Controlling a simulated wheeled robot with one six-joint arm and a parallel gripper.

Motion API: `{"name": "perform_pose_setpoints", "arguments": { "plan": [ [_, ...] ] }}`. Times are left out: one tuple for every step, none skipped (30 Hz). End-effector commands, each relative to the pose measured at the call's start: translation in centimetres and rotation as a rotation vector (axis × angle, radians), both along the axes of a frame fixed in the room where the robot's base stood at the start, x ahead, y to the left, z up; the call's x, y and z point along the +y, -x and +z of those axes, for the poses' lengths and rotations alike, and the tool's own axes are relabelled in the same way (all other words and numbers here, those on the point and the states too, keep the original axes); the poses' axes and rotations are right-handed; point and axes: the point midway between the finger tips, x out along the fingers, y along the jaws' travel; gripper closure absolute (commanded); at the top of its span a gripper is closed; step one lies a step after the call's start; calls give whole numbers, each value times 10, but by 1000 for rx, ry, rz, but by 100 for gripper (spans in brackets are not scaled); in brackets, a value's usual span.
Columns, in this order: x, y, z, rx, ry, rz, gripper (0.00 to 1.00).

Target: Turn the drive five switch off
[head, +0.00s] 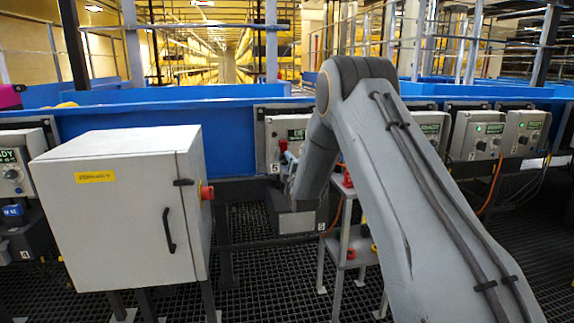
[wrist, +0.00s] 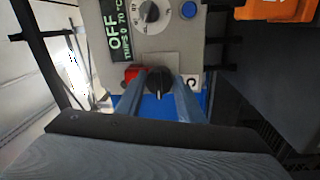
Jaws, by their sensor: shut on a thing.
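The drive five box (head: 271,135) is a grey control box with a 5 label on the blue conveyor side, partly hidden by my arm in the head view. In the wrist view its panel (wrist: 190,50) carries a green-lettered display (wrist: 116,30) reading OFF, a grey dial (wrist: 152,16) and a blue button (wrist: 188,10). A black rotary switch (wrist: 157,78) sits lower on the panel. My gripper (wrist: 156,92) is shut on this switch, one blue-grey finger on each side. A red part (wrist: 131,73) shows beside the switch.
A white cabinet (head: 125,215) with a red knob stands close at left. Other drive boxes (head: 478,135) with green displays line the conveyor (head: 230,122) at right. A small rack (head: 347,235) stands below my arm. An orange thing (wrist: 278,9) shows in the wrist view.

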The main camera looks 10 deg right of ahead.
Motion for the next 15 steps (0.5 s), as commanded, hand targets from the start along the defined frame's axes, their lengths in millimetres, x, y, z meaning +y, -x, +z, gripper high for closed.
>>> {"name": "perform_pose_setpoints", "arguments": {
  "plan": [
    [0,0,0,0,5,1,88],
    [0,0,0,0,7,0,88],
    [0,0,0,0,9,0,88],
    [0,0,0,0,10,0,88],
    [0,0,0,0,11,0,88],
    [0,0,0,0,11,0,88],
    [0,0,0,0,11,0,88],
    [0,0,0,1,11,1,88],
    [0,0,0,1,10,1,88],
    [0,0,0,1,10,1,88],
    [1,0,0,1,10,1,88],
    [0,0,0,1,10,1,88],
    [1,0,0,1,10,1,88],
    [1,0,0,1,10,1,61],
    [0,0,0,1,10,0,54]
  ]
}}
